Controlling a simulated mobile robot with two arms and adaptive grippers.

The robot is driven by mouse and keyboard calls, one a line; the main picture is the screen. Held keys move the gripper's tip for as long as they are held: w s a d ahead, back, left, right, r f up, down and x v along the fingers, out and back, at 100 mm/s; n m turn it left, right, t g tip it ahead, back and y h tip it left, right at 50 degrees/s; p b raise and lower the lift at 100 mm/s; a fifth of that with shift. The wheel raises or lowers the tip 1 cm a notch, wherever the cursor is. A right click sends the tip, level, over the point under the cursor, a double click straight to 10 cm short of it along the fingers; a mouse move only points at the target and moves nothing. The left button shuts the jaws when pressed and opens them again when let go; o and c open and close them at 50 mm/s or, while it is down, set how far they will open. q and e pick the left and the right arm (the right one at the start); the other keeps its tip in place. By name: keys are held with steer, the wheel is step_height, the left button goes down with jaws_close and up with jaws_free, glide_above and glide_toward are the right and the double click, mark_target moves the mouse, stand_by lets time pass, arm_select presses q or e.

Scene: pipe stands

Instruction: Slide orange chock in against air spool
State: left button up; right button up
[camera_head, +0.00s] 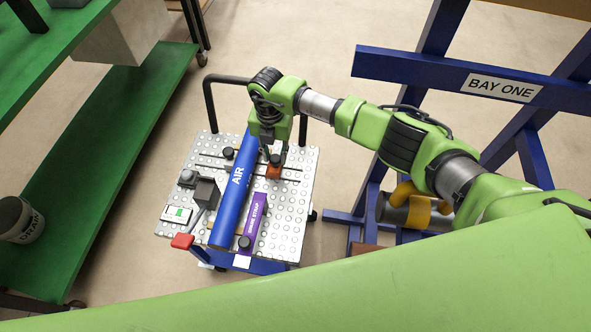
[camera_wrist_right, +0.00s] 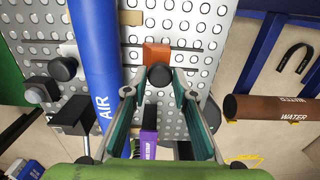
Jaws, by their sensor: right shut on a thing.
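The blue air spool (camera_head: 233,190), marked AIR, lies across the perforated cart top; it also shows in the right wrist view (camera_wrist_right: 95,60). The orange chock (camera_head: 273,171) sits to the right of the spool on a slotted rail. In the right wrist view the chock (camera_wrist_right: 156,54) shows a visible gap to the spool's side. My right gripper (camera_head: 274,153) is over the chock, with its fingertips shut on the chock's black knob (camera_wrist_right: 160,76). My left gripper is not in view.
A purple strap (camera_head: 251,222) lies right of the spool. A dark clamp block with a red-ended lever (camera_head: 182,241) and another black knob (camera_head: 228,153) stand on its left. A blue BAY ONE stand (camera_head: 440,75) is at right, green shelving (camera_head: 110,160) at left.

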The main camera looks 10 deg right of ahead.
steer(key=shift+w+a+f+b, duration=0.1)
steer(key=shift+w+a+b, duration=0.25)
steer(key=shift+a+b, duration=0.3)
steer(key=shift+w+a+b, duration=0.2)
steer(key=shift+a+b, duration=0.35)
steer(key=shift+a, duration=0.1)
steer(key=shift+w+a+b, duration=0.2)
steer(key=shift+a+b, duration=0.3)
steer(key=shift+a, duration=0.1)
steer(key=o, duration=0.7)
steer(key=shift+a, duration=0.1)
arm_select(q)
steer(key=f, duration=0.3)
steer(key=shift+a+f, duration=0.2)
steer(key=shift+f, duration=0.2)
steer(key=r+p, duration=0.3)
steer(key=p, duration=0.1)
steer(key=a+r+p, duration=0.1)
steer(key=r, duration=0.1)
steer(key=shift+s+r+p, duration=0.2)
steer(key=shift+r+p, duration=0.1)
steer(key=shift+p, duration=0.1)
arm_select(e)
step_height(320, 180, up, 7)
steer(key=shift+r, duration=0.15)
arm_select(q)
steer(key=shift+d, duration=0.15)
